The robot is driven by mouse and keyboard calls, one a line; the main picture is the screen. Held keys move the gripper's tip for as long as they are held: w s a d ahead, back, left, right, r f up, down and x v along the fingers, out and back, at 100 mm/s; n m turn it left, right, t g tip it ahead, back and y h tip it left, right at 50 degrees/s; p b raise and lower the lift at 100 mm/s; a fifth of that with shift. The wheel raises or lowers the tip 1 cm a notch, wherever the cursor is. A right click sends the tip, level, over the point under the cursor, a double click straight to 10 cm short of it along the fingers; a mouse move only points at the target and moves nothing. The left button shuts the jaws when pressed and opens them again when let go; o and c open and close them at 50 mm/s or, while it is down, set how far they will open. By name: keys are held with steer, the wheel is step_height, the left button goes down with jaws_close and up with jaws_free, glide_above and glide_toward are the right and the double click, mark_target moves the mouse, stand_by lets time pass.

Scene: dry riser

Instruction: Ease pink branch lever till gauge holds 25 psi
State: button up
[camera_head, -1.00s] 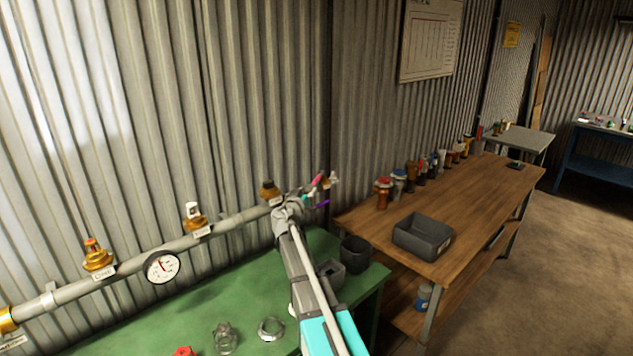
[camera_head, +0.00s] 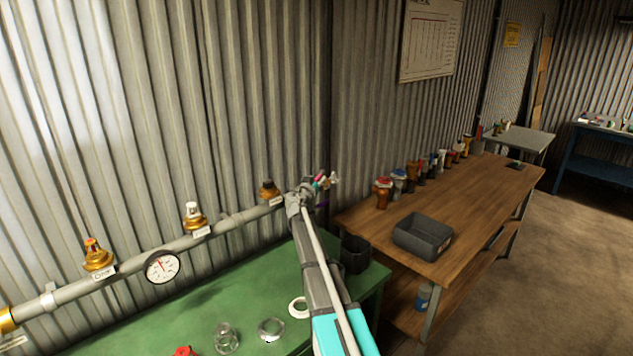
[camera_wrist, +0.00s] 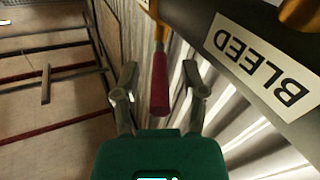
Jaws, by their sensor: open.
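The pink branch lever (camera_wrist: 160,82) hangs from a yellow stem in the wrist view, between the two spread fingers of my gripper (camera_wrist: 159,78). The fingers are open, with a gap on each side of the lever. In the head view the lever (camera_head: 320,179) is small, at the right end of the grey pipe, and my arm partly hides that area. The round white gauge (camera_head: 162,267) sits on the pipe at left. Its red needle points up and slightly left; its numbers are too small to read.
A label reading BLEED (camera_wrist: 258,65) is on the dark pipe beside the lever. Brass valves (camera_head: 194,217) line the pipe (camera_head: 150,256) over a green bench (camera_head: 205,302) with loose fittings. A wooden bench (camera_head: 470,200) with a grey bin (camera_head: 422,237) stands at right.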

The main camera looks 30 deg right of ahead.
jaws_close()
steer(key=shift+d, duration=0.1)
